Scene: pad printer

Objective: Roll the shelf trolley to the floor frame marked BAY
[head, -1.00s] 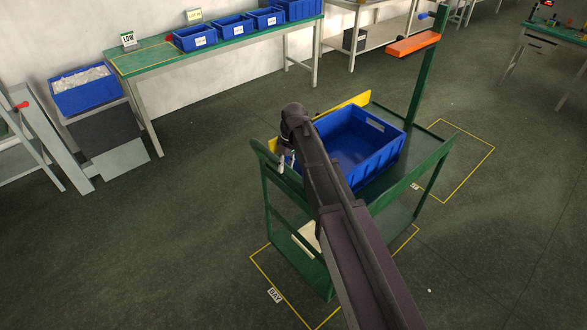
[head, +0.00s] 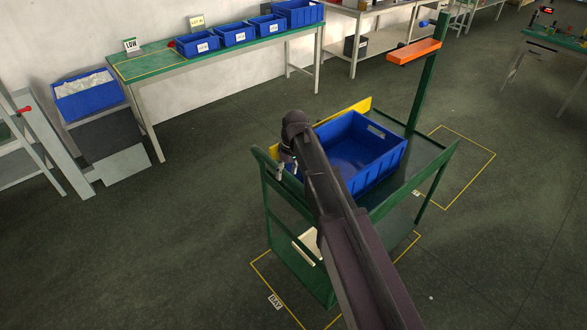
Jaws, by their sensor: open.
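The green shelf trolley (head: 437,158) stands at the middle right. It carries a blue crate (head: 377,172) on its top deck and a pale flat item (head: 308,246) on its lower shelf. The floor frame marked BAY (head: 262,276) is a yellow outline with a BAY label (head: 275,302). The trolley's near left end stands over part of it in the picture, and the trolley hides much of the outline. My gripper (head: 287,171) is open and points down at the trolley's left end rail. Whether the rail lies between its fingers I cannot tell. My arm covers part of the trolley.
Another yellow floor outline (head: 487,172) lies behind the trolley at right. A post with an orange shelf (head: 414,51) rises by the trolley's far end. A green table (head: 160,62) with blue bins stands along the wall.

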